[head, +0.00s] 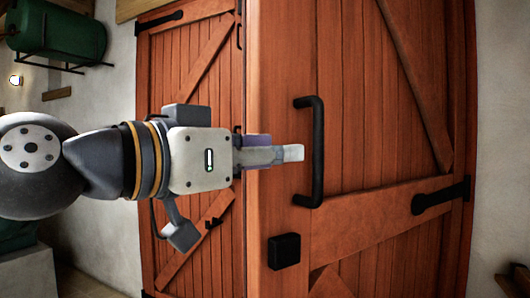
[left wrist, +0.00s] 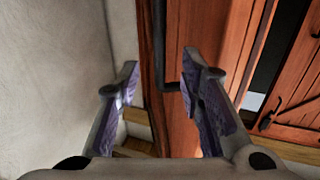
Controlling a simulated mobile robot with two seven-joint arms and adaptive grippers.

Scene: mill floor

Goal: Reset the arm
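My left gripper (head: 292,153) reaches in from the left in the head view, in front of a red-brown plank door. Its light fingertips end just left of the black bar handle (head: 317,150) on the right door leaf (head: 350,90). In the left wrist view the gripper (left wrist: 160,85) has its two fingers spread wide with nothing held. The handle (left wrist: 160,50) shows between and beyond them, nearer the right finger. I cannot tell whether a finger touches it. My right gripper is in neither view.
The right leaf's edge stands out from the left leaf (head: 215,80), and the left wrist view shows a dark gap beside it. A black square lock plate (head: 284,251) sits below the handle. A green tank (head: 60,32) hangs at upper left. A pale wall (left wrist: 50,80) is close on the left.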

